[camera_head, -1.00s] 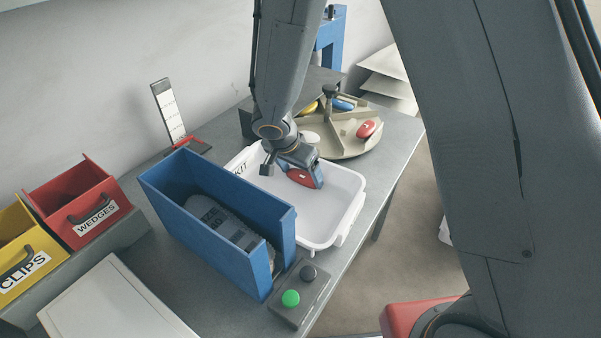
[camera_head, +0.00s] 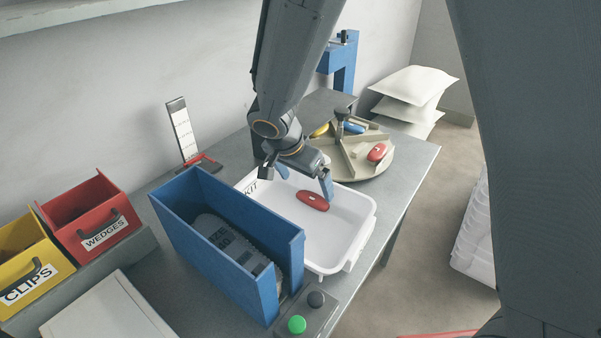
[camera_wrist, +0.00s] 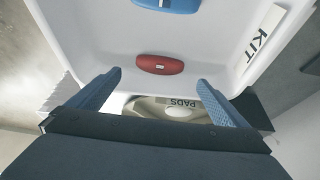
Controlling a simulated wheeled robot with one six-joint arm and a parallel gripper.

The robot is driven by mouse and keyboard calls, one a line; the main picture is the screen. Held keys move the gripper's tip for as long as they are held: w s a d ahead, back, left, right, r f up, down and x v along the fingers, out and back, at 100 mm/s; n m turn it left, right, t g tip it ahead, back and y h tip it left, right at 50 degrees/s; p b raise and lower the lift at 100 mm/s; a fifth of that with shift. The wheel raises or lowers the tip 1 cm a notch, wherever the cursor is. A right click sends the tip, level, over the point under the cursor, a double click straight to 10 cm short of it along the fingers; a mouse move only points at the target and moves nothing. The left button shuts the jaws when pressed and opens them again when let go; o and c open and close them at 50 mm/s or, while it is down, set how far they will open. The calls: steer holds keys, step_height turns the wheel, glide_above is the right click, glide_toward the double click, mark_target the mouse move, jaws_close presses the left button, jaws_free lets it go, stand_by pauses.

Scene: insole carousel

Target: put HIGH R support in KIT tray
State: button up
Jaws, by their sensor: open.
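A red support (camera_head: 313,201) lies in the white KIT tray (camera_head: 357,238) in the head view. It also shows in the wrist view (camera_wrist: 160,65), with a small pale label too small to read. My gripper (camera_head: 304,182) is open and empty just above the tray, its two blue fingers apart. The red support is free of the fingers and lies beyond their tips in the wrist view. A second red support (camera_head: 377,152) sits in a compartment of the beige carousel (camera_head: 352,166) behind the tray.
A blue bin (camera_head: 225,235) holding grey insoles stands left of the tray. A box with green and dark buttons (camera_head: 308,313) is in front. Red WEDGES (camera_head: 90,215) and yellow CLIPS (camera_head: 28,262) bins stand at left. Yellow and blue pieces lie on the carousel.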

steer(key=v, duration=0.5)
steer(key=s+d+n+g+y, duration=0.1)
steer(key=s+d+n, duration=0.2)
steer(key=s+d, duration=0.4)
steer(key=s+d+f+n+g+y, duration=0.1)
steer(key=s+d+n, duration=0.3)
steer(key=s+d, duration=0.3)
steer(key=shift+d+f+n+g+y+b, duration=0.3)
steer(key=shift+d+y+b, duration=0.1)
steer(key=shift+d, duration=1.7)
